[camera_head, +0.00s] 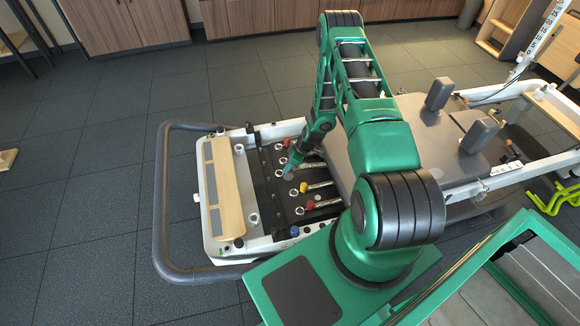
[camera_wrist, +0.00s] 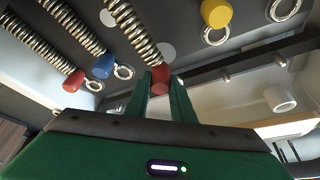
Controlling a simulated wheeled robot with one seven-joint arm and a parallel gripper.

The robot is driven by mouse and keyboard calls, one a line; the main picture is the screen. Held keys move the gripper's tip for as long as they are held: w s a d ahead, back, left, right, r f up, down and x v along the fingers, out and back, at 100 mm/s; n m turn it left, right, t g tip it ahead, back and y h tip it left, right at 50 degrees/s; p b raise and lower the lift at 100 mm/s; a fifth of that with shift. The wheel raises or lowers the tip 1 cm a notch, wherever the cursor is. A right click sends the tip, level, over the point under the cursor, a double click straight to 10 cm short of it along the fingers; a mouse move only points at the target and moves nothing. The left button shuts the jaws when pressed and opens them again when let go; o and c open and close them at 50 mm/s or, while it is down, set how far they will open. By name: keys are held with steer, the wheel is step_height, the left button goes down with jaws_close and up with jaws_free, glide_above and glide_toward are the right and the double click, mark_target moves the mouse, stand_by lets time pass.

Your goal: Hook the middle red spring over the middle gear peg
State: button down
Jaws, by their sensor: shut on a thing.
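The middle red spring's red end (camera_wrist: 160,76) is between my gripper's green fingertips (camera_wrist: 162,88) in the wrist view, with the fingers shut on it. Its metal coil (camera_wrist: 133,32) runs up and to the left from there. The end ring of this spring is hidden by the fingers. In the head view my gripper (camera_head: 288,167) is low over the black spring bed, and the held end cannot be made out. A dark bar (camera_wrist: 245,62) with short pale pegs (camera_wrist: 226,78) crosses to the right of the fingers. The held end appears apart from these pegs; the middle peg cannot be singled out.
A blue spring end (camera_wrist: 103,66) and another red one (camera_wrist: 73,81) lie left of my fingers. A yellow spring end (camera_wrist: 216,13) lies to the right. A pale wooden footbar board (camera_head: 222,188) and a curved grey rail (camera_head: 163,200) stand at the left end of the reformer.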

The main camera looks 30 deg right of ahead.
mark_target(276, 171)
steer(key=shift+w+a, duration=0.25)
steer(key=shift+a, duration=0.65)
steer(key=shift+w+a, duration=0.25)
steer(key=shift+a, duration=0.65)
steer(key=shift+w+a, duration=0.25)
steer(key=shift+a, duration=0.65)
steer(key=shift+f, duration=0.45)
steer(key=shift+f, duration=0.5)
steer(key=shift+d, duration=0.2)
steer(key=shift+f, duration=0.15)
steer(key=shift+d+f, duration=0.2)
steer(key=shift+f, duration=0.2)
steer(key=shift+s+f, duration=0.1)
steer(key=shift+f, duration=0.15)
